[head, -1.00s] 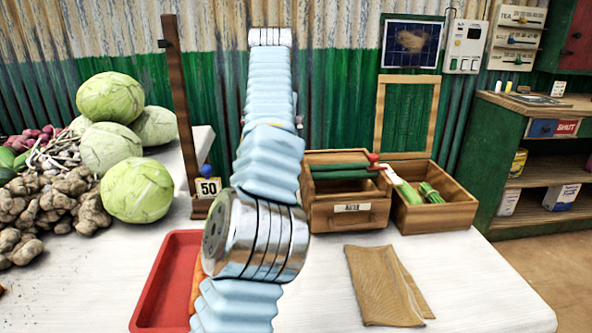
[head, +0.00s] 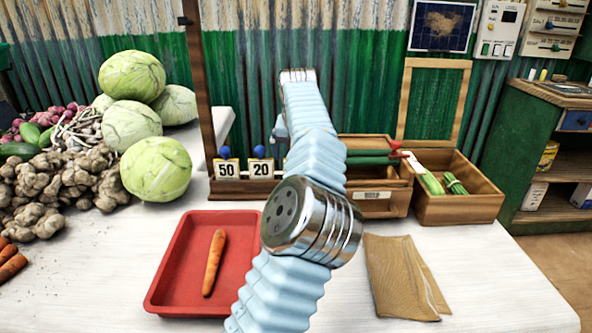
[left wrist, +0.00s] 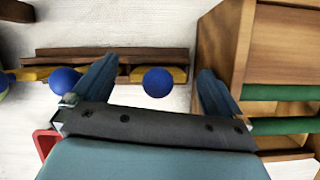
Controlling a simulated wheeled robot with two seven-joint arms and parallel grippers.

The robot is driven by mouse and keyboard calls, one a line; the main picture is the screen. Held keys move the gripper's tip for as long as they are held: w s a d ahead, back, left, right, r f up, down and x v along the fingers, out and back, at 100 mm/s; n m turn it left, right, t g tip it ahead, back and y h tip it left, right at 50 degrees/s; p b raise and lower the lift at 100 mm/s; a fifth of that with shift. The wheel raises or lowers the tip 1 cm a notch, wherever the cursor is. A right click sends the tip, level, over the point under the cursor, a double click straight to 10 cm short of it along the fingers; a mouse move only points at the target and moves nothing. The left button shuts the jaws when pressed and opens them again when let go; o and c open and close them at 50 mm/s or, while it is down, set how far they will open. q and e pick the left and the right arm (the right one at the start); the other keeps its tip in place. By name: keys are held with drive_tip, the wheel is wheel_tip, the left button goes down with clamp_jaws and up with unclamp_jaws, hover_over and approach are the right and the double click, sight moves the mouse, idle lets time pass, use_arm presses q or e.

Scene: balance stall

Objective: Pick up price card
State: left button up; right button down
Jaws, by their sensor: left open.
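Price cards stand in a wooden rack (head: 238,190), each with a blue knob above a pale face. The 50 card (head: 227,169) and the 20 card (head: 261,169) show in the head view. My left arm covers the rack's right part there. In the left wrist view, my left gripper (left wrist: 155,76) is open, its fingers to either side of the rightmost visible blue knob (left wrist: 157,82). Another blue knob (left wrist: 65,80) is just outside the left finger. My right gripper is not in view.
A wooden box (head: 385,205) with green bars stands close to the right of the gripper. A wooden post (head: 205,90) rises at the rack's left.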

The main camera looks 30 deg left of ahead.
use_arm(q)
drive_tip(key=shift+w+f, duration=0.1)
drive_tip(key=shift+f, duration=0.2)
drive_tip(key=c, duration=1.1)
drive_tip(key=shift+r, duration=0.15)
drive_tip(key=shift+r, duration=0.6)
wheel_tip(320, 180, up, 2)
drive_tip(key=shift+a+r, duration=0.1)
drive_tip(key=shift+r, duration=0.05)
drive_tip(key=s+d+r+b, duration=0.1)
drive_tip(key=s+d, duration=0.3)
drive_tip(key=s, duration=0.3)
drive_tip(key=s+d+r+b, duration=0.2)
drive_tip(key=s+d, duration=0.3)
drive_tip(key=s, duration=0.3)
drive_tip(key=shift+s+d, duration=0.2)
drive_tip(key=shift+s, duration=0.05)
